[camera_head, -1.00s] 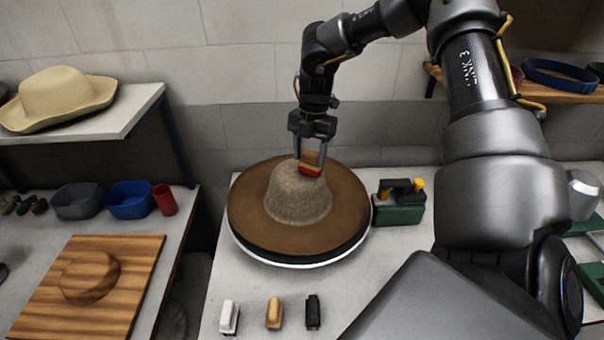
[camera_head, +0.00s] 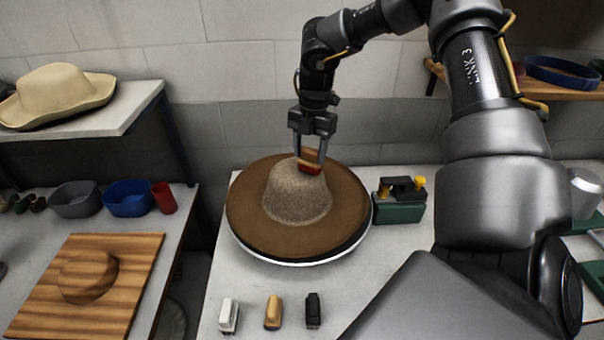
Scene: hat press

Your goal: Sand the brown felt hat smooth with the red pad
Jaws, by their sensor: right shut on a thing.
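The brown felt hat (camera_head: 247,211) sits brim down on a round dark turntable with a pale rim (camera_head: 300,262). Its crown (camera_head: 297,195) looks greyish and speckled, lighter than the smooth brown brim. My right gripper (camera_head: 310,163) is above the top back of the crown, shut on a pad with a wooden back and a red face (camera_head: 309,168). The pad appears to touch the crown's top right edge; the exact contact cannot be told. My left gripper is not in view.
A green box with a black and yellow top (camera_head: 400,199) stands close right of the hat. White, tan and black small blocks (camera_head: 273,312) lie in front. A wooden board (camera_head: 120,260), bins (camera_head: 128,199) and a cream hat (camera_head: 62,94) are at left.

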